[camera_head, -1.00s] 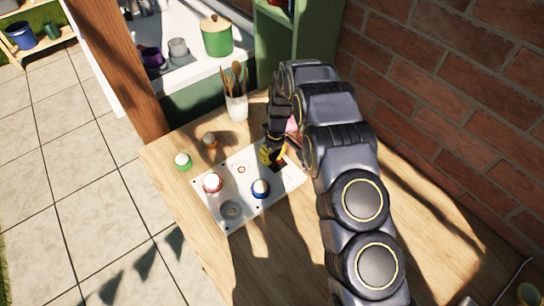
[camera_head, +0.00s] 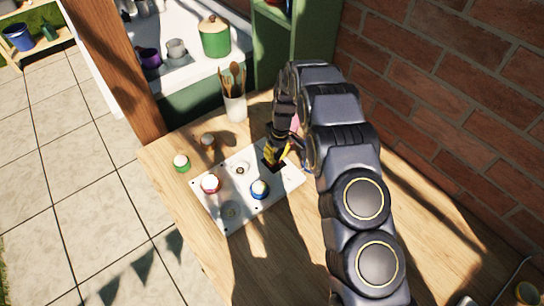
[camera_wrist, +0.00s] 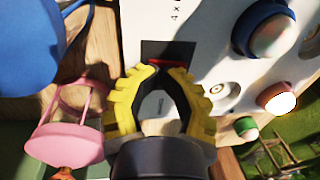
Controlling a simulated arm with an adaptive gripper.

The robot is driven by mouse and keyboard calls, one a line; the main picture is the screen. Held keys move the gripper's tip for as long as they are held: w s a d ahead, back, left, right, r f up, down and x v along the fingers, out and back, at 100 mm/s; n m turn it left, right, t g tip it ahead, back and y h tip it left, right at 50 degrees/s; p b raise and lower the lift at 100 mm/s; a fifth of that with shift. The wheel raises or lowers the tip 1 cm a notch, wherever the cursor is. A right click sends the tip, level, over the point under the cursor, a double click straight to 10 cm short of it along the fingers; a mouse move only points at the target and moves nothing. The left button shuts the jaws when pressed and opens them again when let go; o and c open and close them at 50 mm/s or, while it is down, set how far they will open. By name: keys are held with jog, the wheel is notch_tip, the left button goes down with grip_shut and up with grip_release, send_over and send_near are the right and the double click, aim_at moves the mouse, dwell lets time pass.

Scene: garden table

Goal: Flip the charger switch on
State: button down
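A white panel (camera_head: 222,188) with round buttons and a dark recessed slot (camera_head: 268,163) lies on the wooden table. In the wrist view the dark slot (camera_wrist: 165,50) has a red strip (camera_wrist: 168,64) along its near edge, which may be part of the switch. The switch itself is mostly hidden behind the fingers, so its position cannot be told. My gripper (camera_head: 270,160) is over the slot at the panel's far right corner. In the wrist view its yellow fingertips (camera_wrist: 163,68) nearly meet at the slot, with nothing clearly held. Contact with the switch cannot be told.
A red-rimmed button (camera_head: 210,184) and a blue one (camera_head: 260,189) sit on the panel. A green-based white knob (camera_head: 182,163) and a small brown-grey item (camera_head: 208,140) stand beside it. A utensil cup (camera_head: 235,106) stands behind. A brick wall (camera_head: 440,100) bounds the right.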

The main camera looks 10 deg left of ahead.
notch_tip(320, 180, up, 14)
jog(key=w, duration=0.1)
jog(key=shift+d, duration=0.15)
dwell(0.3)
jog(key=shift+s+r, duration=0.2)
jog(key=shift+r, duration=0.1)
jog(key=shift+f, duration=0.1)
jog(key=f, duration=0.4)
jog(key=a+f, duration=0.1)
jog(key=f, duration=0.4)
jog(key=s+f, duration=0.1)
jog(key=f, duration=0.3)
jog(key=shift+s+a+f, duration=0.1)
jog(key=shift+a+f, duration=0.1)
jog(key=shift+f, duration=0.15)
